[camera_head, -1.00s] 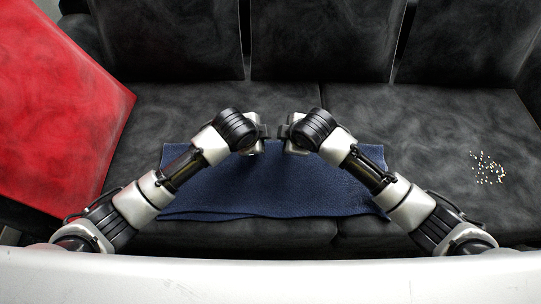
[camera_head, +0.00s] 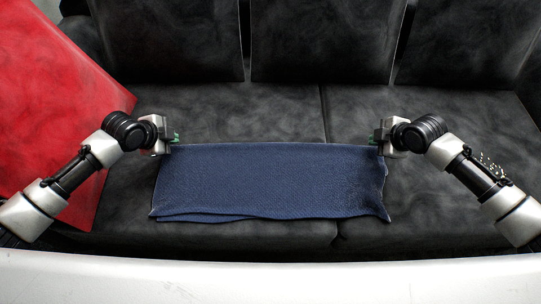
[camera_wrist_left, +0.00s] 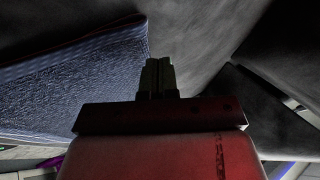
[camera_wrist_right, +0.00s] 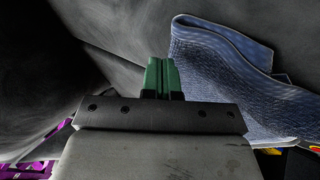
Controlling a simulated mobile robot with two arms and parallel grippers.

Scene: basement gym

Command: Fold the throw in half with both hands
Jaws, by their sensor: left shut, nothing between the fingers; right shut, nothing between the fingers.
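The dark blue throw (camera_head: 268,180) lies on the sofa seat as a wide band, with its layers showing along the front edge at the left. It also shows in the left wrist view (camera_wrist_left: 75,80) and in the right wrist view (camera_wrist_right: 225,75). My left gripper (camera_head: 176,139) is shut and empty at the throw's back left corner. My right gripper (camera_head: 374,138) is shut and empty at its back right corner. In the wrist views the fingers of the left (camera_wrist_left: 157,75) and right (camera_wrist_right: 160,75) grippers are together, beside the cloth. Whether they touch it I cannot tell.
The black sofa seat (camera_head: 265,112) is clear behind the throw. A red panel-like surface (camera_head: 60,90) stands at the left. Small pale specks (camera_head: 489,161) lie on the seat at the right, partly behind my right arm. Backrest cushions (camera_head: 325,40) rise behind.

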